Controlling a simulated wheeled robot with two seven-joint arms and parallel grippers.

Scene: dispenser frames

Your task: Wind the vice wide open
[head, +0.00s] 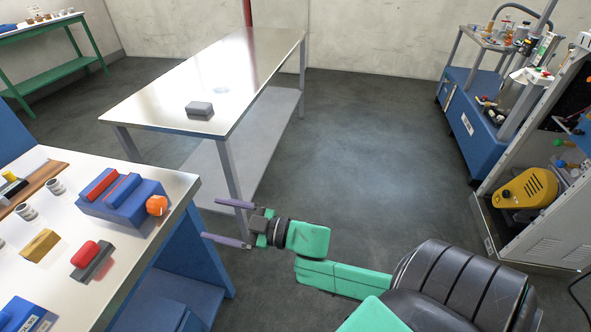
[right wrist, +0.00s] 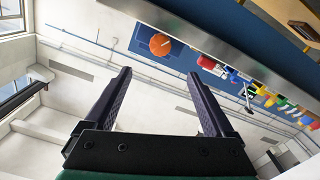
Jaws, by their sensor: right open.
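The vice (head: 110,205) is a blue block with red-topped jaws on the white-topped bench at the left. The gap between its jaws is hard to judge. Its orange round knob (head: 156,205) sticks out at its right end, near the bench's edge. The knob also shows in the right wrist view (right wrist: 160,44), beyond the fingers and roughly midway between them. My right gripper (head: 210,219) is open and empty, off the bench's right edge. Its fingers point left towards the knob, clear of it. My left gripper is not in view.
The bench top (head: 145,245) also holds a red-and-grey block (head: 91,260), a tan block (head: 40,245) and small cups. A steel table (head: 190,95) with a grey block (head: 199,110) stands behind. Open floor lies right of it, then a machine cabinet (head: 535,200).

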